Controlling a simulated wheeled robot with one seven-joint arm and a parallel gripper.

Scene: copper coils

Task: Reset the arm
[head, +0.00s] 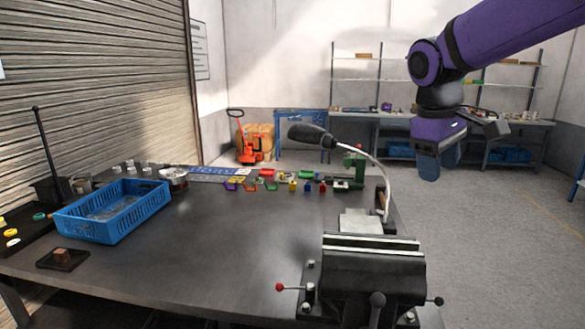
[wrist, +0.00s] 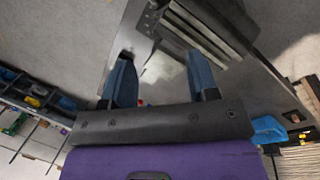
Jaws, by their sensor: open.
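My purple arm reaches in from the upper right in the head view. My gripper (head: 430,165) has blue fingers and hangs in the air to the right of the workbench, above the floor. In the wrist view the two blue fingers of my gripper (wrist: 162,80) stand wide apart with nothing between them. Beyond them the wrist view shows part of the dark bench (wrist: 215,85) and the grey vise (wrist: 205,30). No copper coil can be made out for certain in either view.
The workbench (head: 215,265) carries a blue crate (head: 115,212) at left, a vise (head: 372,275) at the front right, a lamp (head: 312,136) with a curved neck and several small coloured parts behind. An orange pallet jack (head: 247,150) and shelves stand behind. The floor at right is clear.

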